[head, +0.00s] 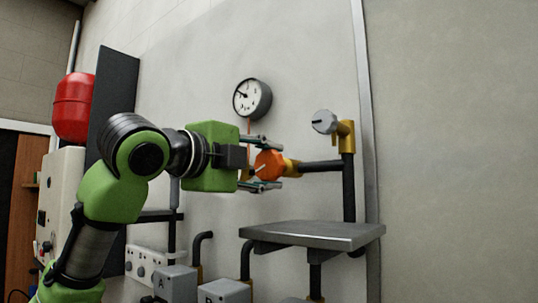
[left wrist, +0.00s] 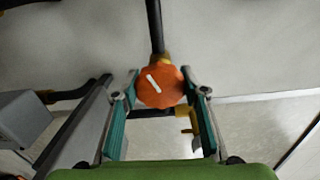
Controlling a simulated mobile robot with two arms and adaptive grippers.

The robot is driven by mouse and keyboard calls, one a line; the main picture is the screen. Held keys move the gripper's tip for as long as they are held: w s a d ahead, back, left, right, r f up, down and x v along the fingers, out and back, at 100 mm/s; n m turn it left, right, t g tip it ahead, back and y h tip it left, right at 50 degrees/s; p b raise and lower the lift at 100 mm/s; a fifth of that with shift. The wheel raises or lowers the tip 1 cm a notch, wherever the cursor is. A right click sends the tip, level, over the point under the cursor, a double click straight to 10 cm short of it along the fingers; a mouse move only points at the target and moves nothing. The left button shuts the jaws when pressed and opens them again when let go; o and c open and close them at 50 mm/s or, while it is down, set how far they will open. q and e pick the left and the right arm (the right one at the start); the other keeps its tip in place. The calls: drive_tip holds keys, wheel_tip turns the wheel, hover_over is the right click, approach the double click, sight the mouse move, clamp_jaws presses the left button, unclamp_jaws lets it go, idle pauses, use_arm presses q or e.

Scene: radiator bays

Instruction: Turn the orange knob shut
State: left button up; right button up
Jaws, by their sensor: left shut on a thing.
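The orange knob (head: 268,165) sits on a brass valve body at the left end of a dark horizontal pipe. It has a lobed rim and a white pointer line, which looks slanted in the left wrist view (left wrist: 161,87). My left gripper (head: 276,163) comes in from the left, with one finger above the knob and one below. In the left wrist view its two teal-padded fingers press on opposite sides of the knob, so it is shut on it. My right gripper is in neither view.
A grey knob (head: 324,122) on a brass valve is up to the right. A round gauge (head: 252,99) hangs above. A grey metal shelf (head: 312,233) juts out below the knob. Lettered grey boxes (head: 176,284) and bent pipes stand lower. A red tank (head: 74,107) is far left.

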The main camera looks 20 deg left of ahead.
use_arm(q)
drive_tip(key=m+p, duration=0.3)
drive_tip(key=m, duration=0.1)
drive_tip(key=shift+f+m, duration=0.1)
drive_tip(key=shift+m, duration=0.3)
drive_tip(key=shift+p, duration=0.3)
drive_tip(key=o, duration=1.1)
drive_tip(key=shift+o, duration=0.2)
drive_tip(key=shift+s+a, duration=0.15)
drive_tip(key=shift+s, duration=0.15)
drive_tip(key=v, duration=1.1)
drive_tip(key=shift+s, duration=0.2)
